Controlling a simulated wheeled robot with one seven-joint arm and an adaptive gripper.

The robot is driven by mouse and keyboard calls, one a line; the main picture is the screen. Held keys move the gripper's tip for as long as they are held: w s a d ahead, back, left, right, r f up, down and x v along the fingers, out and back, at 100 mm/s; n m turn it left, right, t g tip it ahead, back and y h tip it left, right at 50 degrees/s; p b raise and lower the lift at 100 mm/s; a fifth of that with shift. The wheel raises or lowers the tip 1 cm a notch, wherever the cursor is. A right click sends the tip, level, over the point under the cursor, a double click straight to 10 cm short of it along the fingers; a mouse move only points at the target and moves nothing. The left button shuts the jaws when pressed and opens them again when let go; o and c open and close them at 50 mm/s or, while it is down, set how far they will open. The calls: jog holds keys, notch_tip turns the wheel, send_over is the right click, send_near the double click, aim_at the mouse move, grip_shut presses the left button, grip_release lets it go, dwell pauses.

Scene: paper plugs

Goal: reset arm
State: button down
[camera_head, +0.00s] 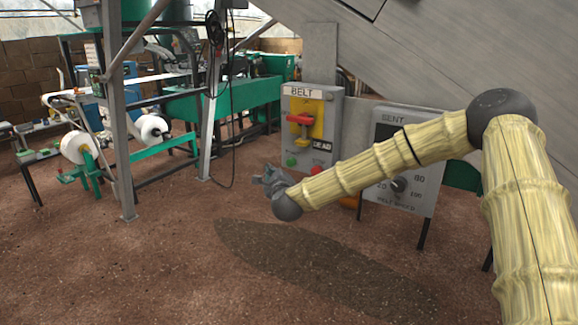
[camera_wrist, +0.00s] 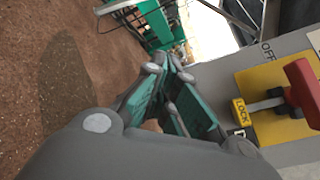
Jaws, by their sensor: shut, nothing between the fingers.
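My gripper (camera_head: 268,180) is at the end of my bamboo-textured arm, in front of the grey belt box (camera_head: 333,108) and low to its left. In the wrist view my gripper (camera_wrist: 178,72) shows its teal finger pads close together, with nothing held. The box has a yellow plate with a red lever handle (camera_head: 300,119), which also shows in the wrist view at the right (camera_wrist: 304,92). A yellow LOCK tag (camera_wrist: 239,111) sits beside the lever. The gripper is apart from the lever.
A grey panel with a dial (camera_head: 398,184) stands behind my forearm, partly hidden. Green machinery and a steel frame post (camera_head: 121,150) stand at the left, with white rolls (camera_head: 78,147). The brown floor (camera_head: 180,270) in front is open, with a dark patch.

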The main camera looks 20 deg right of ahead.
dwell(0.6)
